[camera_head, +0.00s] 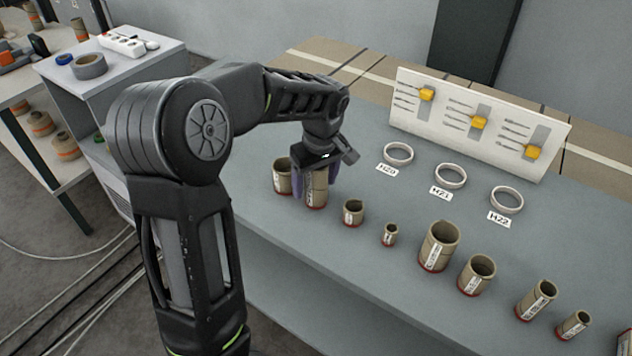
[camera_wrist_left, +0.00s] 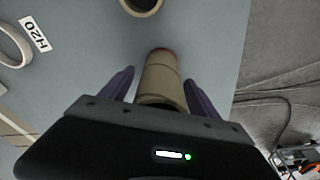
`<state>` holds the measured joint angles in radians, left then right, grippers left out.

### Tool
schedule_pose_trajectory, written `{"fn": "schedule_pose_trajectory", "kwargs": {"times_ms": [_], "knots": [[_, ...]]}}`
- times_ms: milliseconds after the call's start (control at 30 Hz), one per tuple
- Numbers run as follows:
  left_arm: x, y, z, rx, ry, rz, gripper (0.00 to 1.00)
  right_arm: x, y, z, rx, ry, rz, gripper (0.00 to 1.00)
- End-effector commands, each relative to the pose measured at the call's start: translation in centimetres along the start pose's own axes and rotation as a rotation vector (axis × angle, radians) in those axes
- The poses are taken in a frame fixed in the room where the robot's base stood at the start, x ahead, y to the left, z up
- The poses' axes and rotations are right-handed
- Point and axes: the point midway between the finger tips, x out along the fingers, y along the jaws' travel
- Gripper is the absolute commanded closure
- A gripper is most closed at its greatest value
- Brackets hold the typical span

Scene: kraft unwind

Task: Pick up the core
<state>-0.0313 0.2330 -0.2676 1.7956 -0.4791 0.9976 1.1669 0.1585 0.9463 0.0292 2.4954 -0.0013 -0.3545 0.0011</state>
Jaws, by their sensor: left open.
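Several brown cardboard cores with red bases stand in a row on the grey table. My left gripper (camera_head: 316,188) is lowered over one core (camera_head: 317,190) near the left end of the row. In the left wrist view this core (camera_wrist_left: 160,80) stands between the two purple fingers (camera_wrist_left: 160,88). The fingers are open, with a gap showing on each side of it. The core's upper end is partly hidden by the gripper body. My right gripper is not in view.
Another core (camera_head: 282,176) stands close to the left of the gripped spot, and a short core (camera_head: 353,212) to the right. White rings (camera_head: 398,153) with labels such as H20 (camera_head: 387,169) lie behind. A white board (camera_head: 477,122) with yellow parts stands at the back.

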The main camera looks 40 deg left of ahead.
Motion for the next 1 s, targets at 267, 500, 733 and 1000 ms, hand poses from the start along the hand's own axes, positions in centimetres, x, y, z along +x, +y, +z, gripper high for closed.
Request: {"fn": "schedule_pose_trajectory", "kwargs": {"times_ms": [267,500,733,1000], "knots": [[-0.04,0.01,0.01,0.0,0.0,0.0,0.29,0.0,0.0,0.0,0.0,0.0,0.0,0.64],[-0.04,0.02,0.01,0.001,0.0,0.0,0.43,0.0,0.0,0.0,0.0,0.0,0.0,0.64],[-0.04,0.02,0.01,0.001,0.0,0.0,0.62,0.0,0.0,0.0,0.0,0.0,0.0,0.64],[-0.04,0.01,0.01,0.001,0.0,0.0,0.84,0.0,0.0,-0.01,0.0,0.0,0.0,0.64]]}}
